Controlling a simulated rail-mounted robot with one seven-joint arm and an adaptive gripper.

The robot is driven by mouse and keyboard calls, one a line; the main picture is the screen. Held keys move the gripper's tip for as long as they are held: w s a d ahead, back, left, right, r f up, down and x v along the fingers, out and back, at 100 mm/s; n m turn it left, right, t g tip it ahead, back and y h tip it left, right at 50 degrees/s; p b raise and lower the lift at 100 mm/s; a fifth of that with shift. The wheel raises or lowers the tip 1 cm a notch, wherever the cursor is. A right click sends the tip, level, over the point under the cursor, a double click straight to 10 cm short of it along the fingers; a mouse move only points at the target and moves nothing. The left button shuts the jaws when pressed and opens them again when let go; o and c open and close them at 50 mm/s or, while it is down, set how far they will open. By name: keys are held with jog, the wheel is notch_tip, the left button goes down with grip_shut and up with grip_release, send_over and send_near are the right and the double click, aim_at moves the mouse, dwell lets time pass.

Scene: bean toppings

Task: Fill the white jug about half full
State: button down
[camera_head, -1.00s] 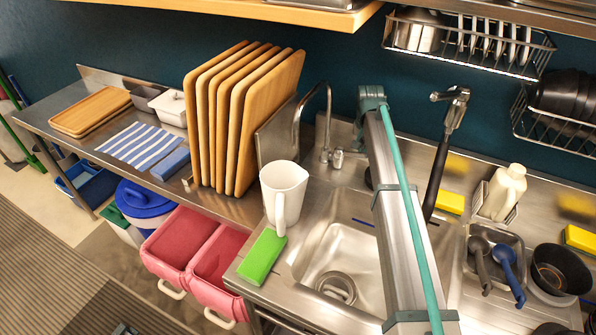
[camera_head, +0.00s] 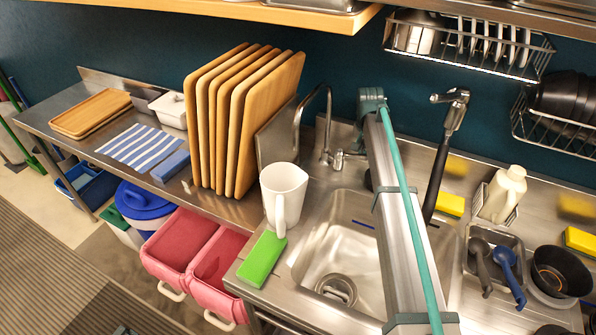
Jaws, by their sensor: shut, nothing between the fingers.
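The white jug (camera_head: 284,196) stands upright at the left rim of the sink (camera_head: 325,254), with its handle towards me. No contents can be made out in its opening. The curved tap (camera_head: 327,110) rises behind the sink, and its spout end is to the left, above and behind the jug. No water stream shows. The tap's small lever (camera_head: 347,154) sits at its base, pointing right towards my arm. My arm crosses in front of the right part of the sink and hides what is behind it. My gripper is not visible.
A green sponge (camera_head: 261,260) lies in front of the jug. Upright wooden boards (camera_head: 242,120) stand left of the tap. A black-handled sprayer (camera_head: 440,155), a white bottle (camera_head: 503,193) and a black bowl (camera_head: 560,270) are on the right. Pink bins (camera_head: 187,238) hang below the counter.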

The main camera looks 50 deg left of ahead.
aim_at(356, 155)
dwell(0.3)
jog(key=shift+s+d, duration=0.2)
jog(key=shift+s, duration=0.6)
jog(key=shift+s+d, duration=0.2)
jog(key=shift+s, duration=0.6)
jog(key=shift+s+d, duration=0.2)
jog(key=shift+s, duration=0.6)
jog(key=shift+w+a, duration=0.1)
jog(key=shift+r+p, duration=0.4)
jog(key=shift+w+d+r+p, duration=0.15)
jog(key=shift+r+p, duration=0.4)
jog(key=shift+r, duration=0.75)
jog(key=shift+d+r+p, duration=0.1)
jog(key=shift+r+p, duration=0.45)
jog(key=shift+r, duration=0.7)
